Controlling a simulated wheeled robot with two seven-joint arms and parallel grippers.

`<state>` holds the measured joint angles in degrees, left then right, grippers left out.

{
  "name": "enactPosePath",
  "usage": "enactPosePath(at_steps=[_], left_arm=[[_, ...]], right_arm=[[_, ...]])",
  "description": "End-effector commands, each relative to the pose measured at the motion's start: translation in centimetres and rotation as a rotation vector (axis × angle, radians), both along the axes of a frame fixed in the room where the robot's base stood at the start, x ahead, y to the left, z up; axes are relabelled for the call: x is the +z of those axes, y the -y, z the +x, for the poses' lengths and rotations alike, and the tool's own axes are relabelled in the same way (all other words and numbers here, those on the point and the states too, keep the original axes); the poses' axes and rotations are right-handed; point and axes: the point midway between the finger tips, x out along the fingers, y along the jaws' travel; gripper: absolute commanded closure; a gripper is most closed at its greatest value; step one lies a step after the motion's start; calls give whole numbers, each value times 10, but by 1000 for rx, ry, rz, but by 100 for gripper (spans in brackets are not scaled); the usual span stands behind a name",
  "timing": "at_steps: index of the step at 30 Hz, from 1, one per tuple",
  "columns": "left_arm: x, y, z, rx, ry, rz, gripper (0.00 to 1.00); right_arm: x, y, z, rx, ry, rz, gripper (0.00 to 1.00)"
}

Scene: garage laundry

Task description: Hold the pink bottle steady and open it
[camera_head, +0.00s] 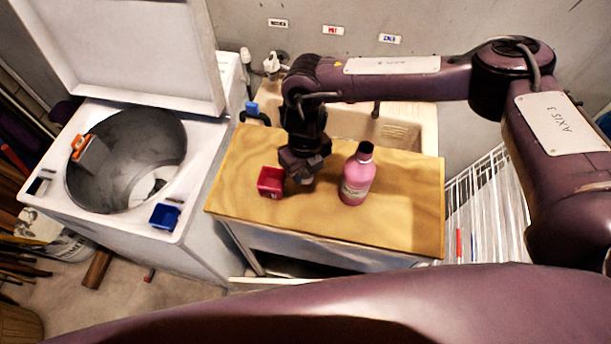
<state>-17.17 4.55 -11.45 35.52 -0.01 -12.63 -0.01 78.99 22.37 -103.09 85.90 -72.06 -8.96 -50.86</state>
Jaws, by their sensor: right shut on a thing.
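The pink bottle (357,181) stands upright on the wooden board, with a pale label on its front. Its top is dark; I cannot tell whether that is a cap or an open neck. My right gripper (302,176) is to the left of the bottle, apart from it, pointing down low over the board. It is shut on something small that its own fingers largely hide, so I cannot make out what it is. My left gripper is not in view.
A red open box (271,182) sits just left of my right gripper. The wooden board (405,220) is clear right of the bottle. An open top-loading washer (205,150) stands left, a sink (425,120) behind, a white wire rack (490,205) right.

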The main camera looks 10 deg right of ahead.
Motion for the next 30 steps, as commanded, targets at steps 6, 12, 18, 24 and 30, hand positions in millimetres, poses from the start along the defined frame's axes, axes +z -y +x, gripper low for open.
enactPosePath(at_steps=[6, 12, 18, 24, 30], left_arm=[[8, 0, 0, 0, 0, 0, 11], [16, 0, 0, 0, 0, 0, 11], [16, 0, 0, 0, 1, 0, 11], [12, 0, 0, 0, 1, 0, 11], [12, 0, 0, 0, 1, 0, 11]], right_arm=[[-19, 0, 0, -1, -2, 0, 93], [-48, 0, 0, 0, -2, 0, 93], [-54, 0, 0, 0, 1, 1, 93], [-57, 0, 0, 0, 0, 1, 93], [-57, 0, 0, 0, 1, 1, 47]])
